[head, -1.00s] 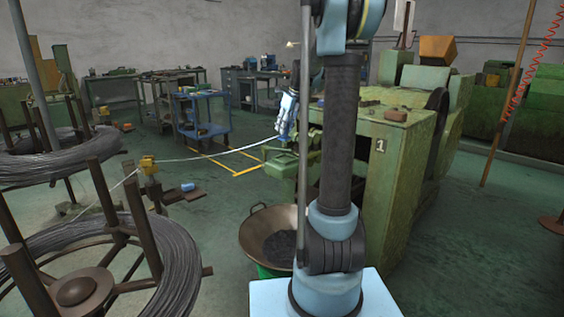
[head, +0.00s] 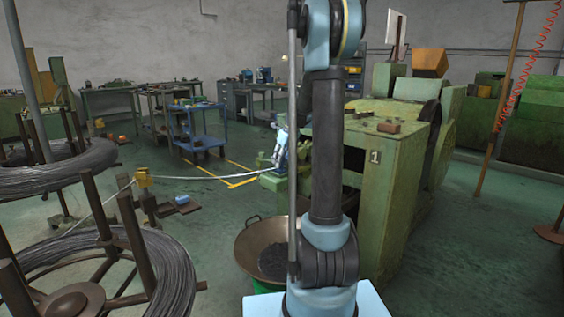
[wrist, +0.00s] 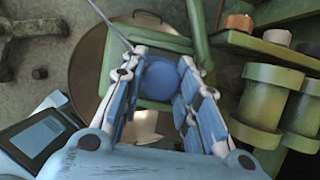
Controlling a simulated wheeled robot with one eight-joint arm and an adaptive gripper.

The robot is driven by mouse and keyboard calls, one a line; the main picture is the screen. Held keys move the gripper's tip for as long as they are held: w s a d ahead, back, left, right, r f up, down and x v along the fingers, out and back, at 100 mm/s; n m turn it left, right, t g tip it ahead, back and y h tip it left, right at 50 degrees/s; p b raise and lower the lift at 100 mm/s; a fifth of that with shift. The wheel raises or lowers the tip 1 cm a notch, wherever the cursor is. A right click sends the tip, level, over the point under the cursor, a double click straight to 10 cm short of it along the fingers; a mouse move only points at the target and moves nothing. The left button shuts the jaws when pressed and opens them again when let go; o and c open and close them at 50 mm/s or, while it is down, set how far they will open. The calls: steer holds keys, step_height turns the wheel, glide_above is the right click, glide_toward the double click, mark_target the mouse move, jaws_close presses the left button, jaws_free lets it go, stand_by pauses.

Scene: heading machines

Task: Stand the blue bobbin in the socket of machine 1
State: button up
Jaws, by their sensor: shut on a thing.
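My gripper (wrist: 162,58) is shut on the blue bobbin (wrist: 158,80), whose round blue face shows between the two fingers in the wrist view. In the head view my gripper (head: 279,157) is small, left of my arm, at the low green part on the left side of machine 1 (head: 375,190). The bobbin is too small to make out there. In the wrist view a green plate (wrist: 152,104) lies beneath the bobbin. I cannot tell whether the bobbin touches it, and the socket is hidden behind the bobbin and fingers.
A wide brown pan (head: 252,252) with dark contents stands below, left of machine 1. A pale wire runs from a yellow post (head: 144,183) towards my gripper. Wire coils (head: 120,270) on brown stands fill the left. A blue cart (head: 200,140) stands behind on open green floor.

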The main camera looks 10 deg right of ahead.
steer(key=o, duration=1.1)
steer(key=v, duration=1.2)
steer(key=s+a+f+n, duration=0.1)
steer(key=s+a+n, duration=0.1)
steer(key=s+n, duration=0.6)
steer(key=s+f+n+h, duration=0.1)
steer(key=s+f+n, duration=0.5)
steer(key=s, duration=0.4)
steer(key=s+f+n+g, duration=0.1)
steer(key=s+f+n, duration=0.5)
steer(key=s, duration=0.5)
steer(key=s+f+n+h, duration=0.1)
steer(key=s+f+n, duration=0.4)
steer(key=s+n, duration=0.4)
steer(key=shift+s+f+h, duration=0.3)
steer(key=shift+s+f, duration=0.1)
steer(key=shift+s, duration=0.7)
